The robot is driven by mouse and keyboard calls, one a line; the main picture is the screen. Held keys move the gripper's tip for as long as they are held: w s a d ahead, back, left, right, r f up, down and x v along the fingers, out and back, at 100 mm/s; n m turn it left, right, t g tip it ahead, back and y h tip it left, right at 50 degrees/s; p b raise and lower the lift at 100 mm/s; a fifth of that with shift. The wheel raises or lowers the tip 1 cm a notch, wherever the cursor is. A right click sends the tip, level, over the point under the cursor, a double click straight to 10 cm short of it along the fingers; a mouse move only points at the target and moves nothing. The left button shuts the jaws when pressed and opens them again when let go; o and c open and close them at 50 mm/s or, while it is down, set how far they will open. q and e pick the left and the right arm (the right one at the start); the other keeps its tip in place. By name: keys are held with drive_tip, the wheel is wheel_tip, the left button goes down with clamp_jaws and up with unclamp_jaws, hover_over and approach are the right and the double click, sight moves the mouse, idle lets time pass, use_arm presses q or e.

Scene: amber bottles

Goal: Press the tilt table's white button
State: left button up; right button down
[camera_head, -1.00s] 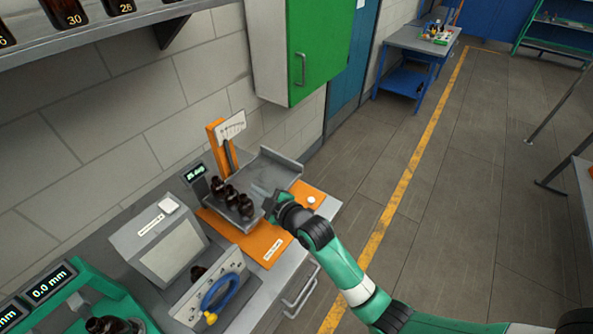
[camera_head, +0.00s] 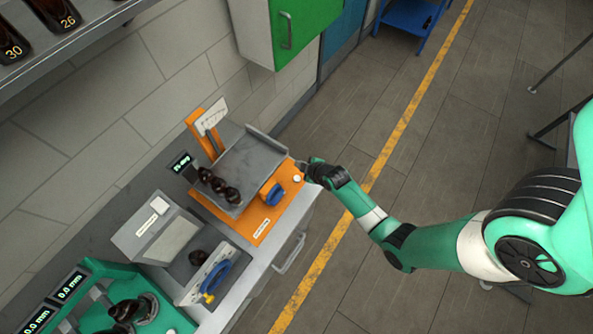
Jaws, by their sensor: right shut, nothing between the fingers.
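The tilt table has an orange base (camera_head: 252,227), a grey tray (camera_head: 251,160) and an upright scale plate (camera_head: 209,118) at its back. Several dark amber bottles (camera_head: 219,185) stand close together at the tray's left front part. A blue knob (camera_head: 276,194) sits on the base's front. The white button (camera_head: 297,178) is at the base's right corner and shows uncovered. My right gripper (camera_head: 304,168) is shut and empty, just beyond the button in the picture. I cannot tell its height above the base or whether it touches. My left gripper is not in view.
A grey box device with a blue handle (camera_head: 216,280) stands left of the tilt table, with an amber bottle in it. A green instrument (camera_head: 168,317) is at the bottom left. A green cabinet (camera_head: 284,30) hangs on the wall.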

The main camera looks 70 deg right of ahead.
sight(299, 180)
drive_tip(key=shift+f, duration=0.1)
wheel_tip(299, 180, down, 9)
drive_tip(key=b, duration=0.8)
idle(1.8)
drive_tip(key=shift+f+b, duration=0.25)
drive_tip(key=shift+b, duration=0.25)
drive_tip(key=shift+f+b, duration=0.4)
drive_tip(key=shift+f, duration=0.1)
idle(0.3)
drive_tip(key=shift+r, duration=0.1)
drive_tip(key=shift+r+p, duration=0.85)
drive_tip(key=shift+p, duration=0.05)
